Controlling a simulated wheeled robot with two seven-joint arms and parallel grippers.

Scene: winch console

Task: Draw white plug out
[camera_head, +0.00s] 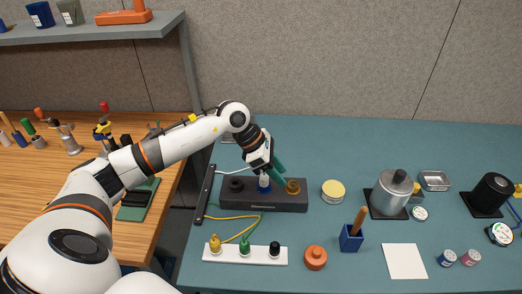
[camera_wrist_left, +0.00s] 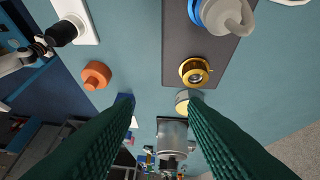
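The white plug (camera_head: 264,182) stands in the blue-ringed middle socket of the dark socket block (camera_head: 226,203). The white plug also shows at the top right of the left wrist view (camera_wrist_left: 228,14), with the blue ring (camera_wrist_left: 194,12) beside it. A brass socket (camera_head: 293,187) at the block's right end looks empty in the left wrist view (camera_wrist_left: 194,71). My left gripper (camera_head: 279,174) is above the block, close to the plug on its right side. In the left wrist view its green fingers (camera_wrist_left: 160,100) are spread with nothing between them. My right gripper is out of view.
A white strip (camera_head: 228,257) in front holds yellow, green and black plugs. An orange knob (camera_head: 315,258), a blue holder (camera_head: 350,239), a yellow-lidded tin (camera_head: 333,191) and a metal pot (camera_head: 391,192) stand to the right. A black bar (camera_head: 205,194) lies left of the block.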

